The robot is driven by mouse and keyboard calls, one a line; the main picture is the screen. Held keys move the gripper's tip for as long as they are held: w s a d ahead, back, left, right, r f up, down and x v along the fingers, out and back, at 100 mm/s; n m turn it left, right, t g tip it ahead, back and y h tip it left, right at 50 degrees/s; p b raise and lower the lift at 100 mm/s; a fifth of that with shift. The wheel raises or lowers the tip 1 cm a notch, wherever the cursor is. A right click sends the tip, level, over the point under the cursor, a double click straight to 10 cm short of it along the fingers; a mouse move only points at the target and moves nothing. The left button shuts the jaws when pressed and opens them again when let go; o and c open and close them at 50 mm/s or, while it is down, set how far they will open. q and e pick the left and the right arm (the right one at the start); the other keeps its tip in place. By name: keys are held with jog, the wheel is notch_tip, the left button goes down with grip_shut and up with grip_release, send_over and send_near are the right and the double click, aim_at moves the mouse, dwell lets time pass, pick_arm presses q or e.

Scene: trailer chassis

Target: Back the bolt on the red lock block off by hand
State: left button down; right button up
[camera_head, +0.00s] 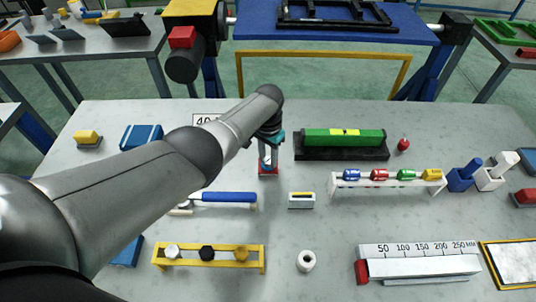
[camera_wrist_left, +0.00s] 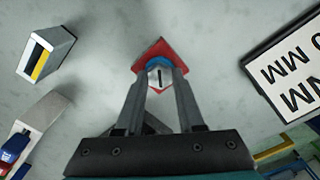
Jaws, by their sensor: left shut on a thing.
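The red lock block (camera_head: 268,170) sits on the grey table near its middle, below my left gripper (camera_head: 267,160). In the left wrist view the red block (camera_wrist_left: 151,51) shows as a tilted square behind the fingertips. My left gripper (camera_wrist_left: 161,80) is shut on the bolt (camera_wrist_left: 158,77), a grey piece with a dark slot and a blue collar behind it. The fingers stand on both sides of the bolt. The bolt is mostly hidden by the gripper in the head view. My right gripper is not in view.
A green level (camera_head: 343,138) on a black base lies right of the block. A small yellow-striped block (camera_head: 301,200) and a blue-handled tool (camera_head: 228,197) lie nearer. A white rack (camera_head: 388,185) with coloured pieces stands at right. A yellow rack (camera_head: 209,256) stands in front.

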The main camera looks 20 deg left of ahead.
pick_arm(q)
jog(key=n, duration=0.3)
jog(key=shift+s+d+f+n, duration=0.1)
jog(key=shift+s+f+n, duration=0.15)
jog(key=shift+s+n, duration=0.05)
jog(key=n+p, duration=0.1)
jog(key=n, duration=0.3)
jog(key=shift+n, duration=0.3)
jog(key=n, duration=0.8)
jog(key=shift+n, duration=0.4)
jog(key=c, duration=1)
grip_release()
jog(key=o, duration=0.5)
jog(key=shift+w, duration=0.2)
jog(key=shift+r, duration=0.15)
